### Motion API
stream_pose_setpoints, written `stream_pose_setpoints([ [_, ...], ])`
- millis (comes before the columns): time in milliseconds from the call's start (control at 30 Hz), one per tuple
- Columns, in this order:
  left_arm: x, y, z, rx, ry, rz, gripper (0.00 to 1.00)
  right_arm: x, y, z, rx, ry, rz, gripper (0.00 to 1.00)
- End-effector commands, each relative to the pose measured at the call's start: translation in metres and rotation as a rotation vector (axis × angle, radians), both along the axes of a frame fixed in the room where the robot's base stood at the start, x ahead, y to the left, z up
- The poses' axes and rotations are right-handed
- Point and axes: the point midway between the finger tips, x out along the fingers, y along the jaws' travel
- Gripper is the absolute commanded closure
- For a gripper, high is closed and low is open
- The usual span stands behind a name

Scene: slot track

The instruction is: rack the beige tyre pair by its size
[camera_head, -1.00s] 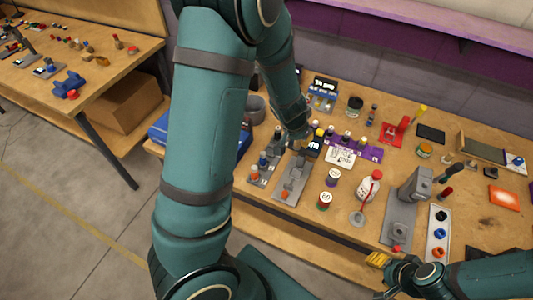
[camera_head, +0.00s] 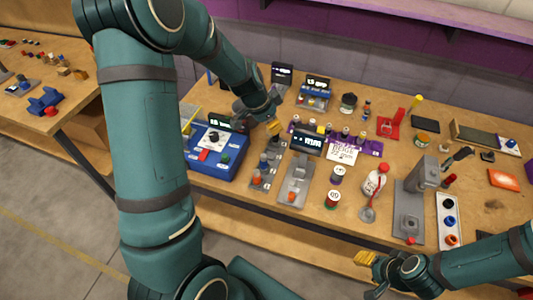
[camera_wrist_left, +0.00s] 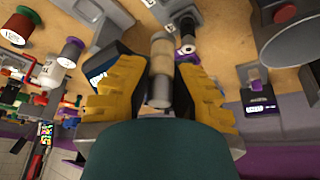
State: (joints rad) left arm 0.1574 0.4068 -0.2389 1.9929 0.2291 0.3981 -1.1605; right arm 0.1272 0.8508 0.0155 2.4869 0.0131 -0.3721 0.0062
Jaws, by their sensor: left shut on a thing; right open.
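My left gripper (camera_head: 273,126) is shut on the beige tyre pair (camera_wrist_left: 161,62). In the left wrist view the pair is a short upright-looking beige cylinder between the yellow fingers, with a greyer part nearer the palm. The head view does not show the pair clearly. The gripper is above the table, left of the grey gauge with a lit display (camera_head: 307,141); its digits are too small to read surely. A purple rack (camera_head: 372,147) with several posts and a white label card (camera_head: 342,154) stands right of the gauge. My right gripper (camera_head: 367,259) is open and empty at the front edge.
A blue machine (camera_head: 222,160) with a display stands at the left. A grey stand with small knobs (camera_head: 262,170), spools (camera_head: 333,198), a white bottle (camera_head: 374,180) and a grey press (camera_head: 411,205) crowd the front. An orange pad (camera_head: 504,179) lies right.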

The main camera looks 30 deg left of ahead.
Motion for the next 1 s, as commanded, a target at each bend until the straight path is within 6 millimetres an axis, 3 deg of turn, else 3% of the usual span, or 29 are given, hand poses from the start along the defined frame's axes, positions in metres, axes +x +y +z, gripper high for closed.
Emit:
stream_pose_setpoints([
  [300, -0.001, 0.0, -0.053, -0.002, 0.004, -0.004, 1.0, -0.003, 0.001, -0.011, 0.002, 0.008, 0.005, 0.5],
  [533, 0.0, 0.0, -0.069, -0.002, 0.002, -0.003, 1.0, -0.005, 0.001, -0.013, 0.002, 0.011, 0.008, 0.5],
  [733, -0.001, 0.001, -0.096, -0.001, 0.003, -0.003, 1.0, -0.006, 0.001, -0.019, 0.003, 0.014, 0.011, 0.5],
  [1000, 0.0, 0.0, -0.098, -0.001, 0.001, -0.005, 1.0, -0.006, 0.001, -0.019, 0.003, 0.015, 0.011, 0.5],
])
